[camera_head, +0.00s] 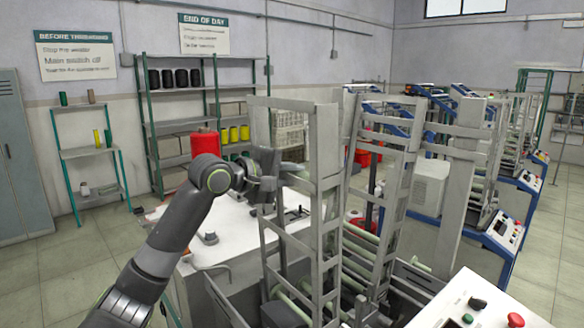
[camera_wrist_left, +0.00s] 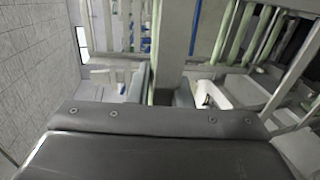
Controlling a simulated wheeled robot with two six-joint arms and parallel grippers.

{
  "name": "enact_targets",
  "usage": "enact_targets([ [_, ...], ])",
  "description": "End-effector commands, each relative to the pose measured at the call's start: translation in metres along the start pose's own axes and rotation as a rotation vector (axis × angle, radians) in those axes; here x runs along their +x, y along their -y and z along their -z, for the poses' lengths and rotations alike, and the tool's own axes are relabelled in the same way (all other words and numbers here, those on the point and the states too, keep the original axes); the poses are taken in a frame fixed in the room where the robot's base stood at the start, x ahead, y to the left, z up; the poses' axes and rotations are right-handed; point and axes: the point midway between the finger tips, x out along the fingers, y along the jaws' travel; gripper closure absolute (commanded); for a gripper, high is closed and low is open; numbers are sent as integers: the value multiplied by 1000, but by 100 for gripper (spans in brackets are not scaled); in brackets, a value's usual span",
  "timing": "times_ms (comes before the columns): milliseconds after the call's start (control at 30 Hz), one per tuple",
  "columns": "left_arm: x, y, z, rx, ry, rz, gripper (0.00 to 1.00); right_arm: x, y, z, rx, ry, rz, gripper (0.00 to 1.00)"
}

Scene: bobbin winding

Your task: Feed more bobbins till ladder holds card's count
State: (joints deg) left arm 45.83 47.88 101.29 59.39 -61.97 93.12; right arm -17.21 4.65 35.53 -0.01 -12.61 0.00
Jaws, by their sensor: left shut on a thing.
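My left gripper (camera_head: 268,188) is beside the grey upright frames of the ladder (camera_head: 327,170), above the white worktop. It is shut on what seems to be a bobbin, mostly hidden by the gripper and the frame. In the left wrist view the dark gripper body fills the bottom. Several pale green bobbins (camera_head: 362,262) lie across the lower part of the ladder in the head view. Pale green bars, likely bobbins (camera_wrist_left: 236,35), also show at the upper right of the left wrist view. I cannot make out a count card. My right gripper is out of view.
A white worktop (camera_head: 238,245) lies below my left arm. A control panel with red and green buttons (camera_head: 478,318) is at the front right. A shelf (camera_head: 190,127) with black, red and yellow spools stands behind. More winding machines (camera_head: 500,235) stand at the right.

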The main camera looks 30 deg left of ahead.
Motion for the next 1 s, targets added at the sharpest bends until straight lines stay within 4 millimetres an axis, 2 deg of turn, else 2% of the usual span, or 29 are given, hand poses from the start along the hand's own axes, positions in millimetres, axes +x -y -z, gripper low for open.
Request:
enact_targets([
  [433,0,1,0,1,0,-1,100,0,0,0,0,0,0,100],
  [467,0,1,0,1,0,-1,79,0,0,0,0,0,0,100],
  [633,0,1,0,1,0,-1,57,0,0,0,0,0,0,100],
  [833,0,1,0,1,0,-1,56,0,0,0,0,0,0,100],
  [933,0,1,0,1,0,-1,44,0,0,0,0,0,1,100],
  [1000,0,1,0,1,0,-1,42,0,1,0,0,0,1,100],
])
